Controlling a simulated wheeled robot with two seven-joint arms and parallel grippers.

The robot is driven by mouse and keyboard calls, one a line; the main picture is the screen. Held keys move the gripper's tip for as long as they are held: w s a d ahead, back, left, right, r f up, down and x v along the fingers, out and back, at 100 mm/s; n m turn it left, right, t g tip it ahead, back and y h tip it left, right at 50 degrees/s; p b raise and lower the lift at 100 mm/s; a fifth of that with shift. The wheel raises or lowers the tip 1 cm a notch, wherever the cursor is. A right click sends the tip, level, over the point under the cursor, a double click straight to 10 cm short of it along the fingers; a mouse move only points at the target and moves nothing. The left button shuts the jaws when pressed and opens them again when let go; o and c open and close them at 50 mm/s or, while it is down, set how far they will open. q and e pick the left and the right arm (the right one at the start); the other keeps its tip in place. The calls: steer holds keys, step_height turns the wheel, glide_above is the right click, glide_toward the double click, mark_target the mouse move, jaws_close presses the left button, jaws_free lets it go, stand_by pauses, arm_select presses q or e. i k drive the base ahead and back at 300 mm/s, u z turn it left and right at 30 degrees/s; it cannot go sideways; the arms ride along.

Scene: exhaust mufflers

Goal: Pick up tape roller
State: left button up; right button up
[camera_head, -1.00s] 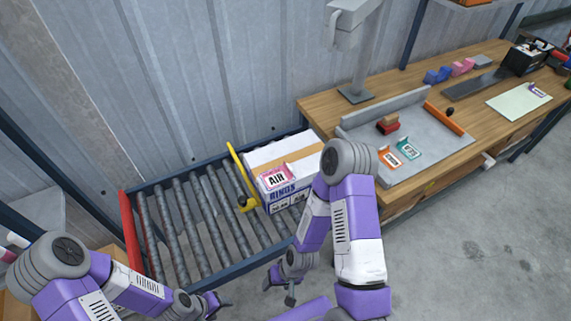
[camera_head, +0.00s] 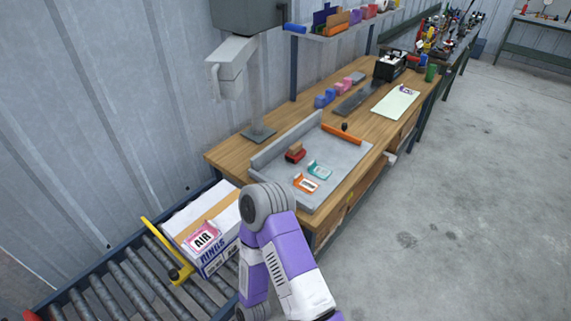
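A small red item with a brown roll or block on top (camera_head: 295,152) sits in the grey tray (camera_head: 344,159) on the wooden workbench; it looks like a tape roller, but it is too small to be sure. An orange item (camera_head: 306,183) and a teal item (camera_head: 319,170) lie near it in the tray. My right arm bends down in front of the tray's near corner, and its gripper is below the picture edge. My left gripper is out of view.
A cardboard box (camera_head: 205,230) with a pink AIR label stands on the roller conveyor (camera_head: 130,285) beside a yellow bar (camera_head: 168,248). A grey post stand (camera_head: 258,134), blue blocks (camera_head: 325,98) and a black machine (camera_head: 390,66) are on the bench. The floor at right is clear.

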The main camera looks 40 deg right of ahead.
mark_target(295, 152)
steer(key=z, duration=3.4)
steer(key=i, duration=2.55)
steer(key=u, duration=4.05)
